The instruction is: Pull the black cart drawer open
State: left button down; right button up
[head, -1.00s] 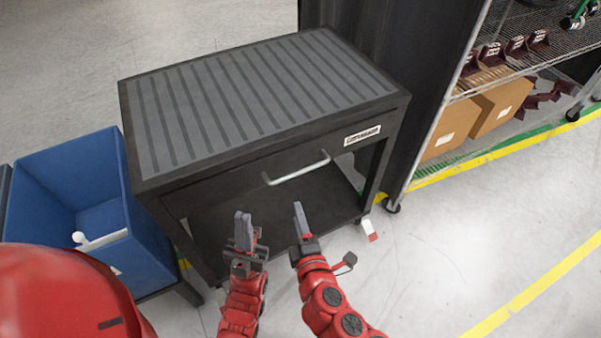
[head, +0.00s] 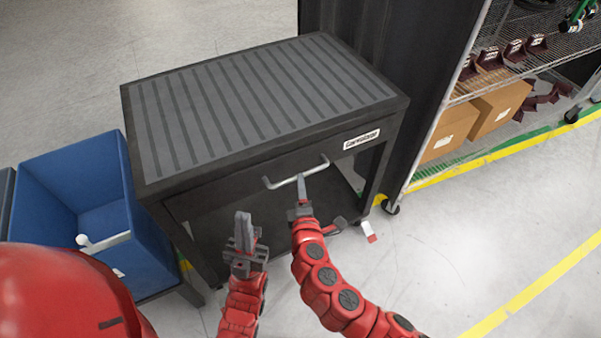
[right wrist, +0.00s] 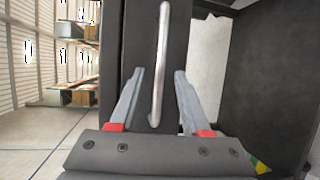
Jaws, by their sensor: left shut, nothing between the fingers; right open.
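The black cart (head: 250,150) stands in the middle of the head view with a ribbed grey top. Its drawer (head: 225,190) looks closed, and a light metal bar handle (head: 318,167) runs across the drawer front. My right gripper (head: 301,178) is at the handle. In the right wrist view, its open fingers (right wrist: 155,95) lie on either side of the handle bar (right wrist: 160,65), with gaps to it; whether the bar is between them in depth is hard to tell. My left gripper (head: 243,218) is shut and empty, in front of the cart, left of and below the handle.
A blue bin (head: 70,190) stands close to the cart's left side. A dark cabinet wall (head: 410,60) and a wire shelf with cardboard boxes (head: 495,105) are at the right.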

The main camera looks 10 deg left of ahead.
jog(key=shift+x, duration=2.55)
jog(key=shift+c, duration=0.2)
grip_shut()
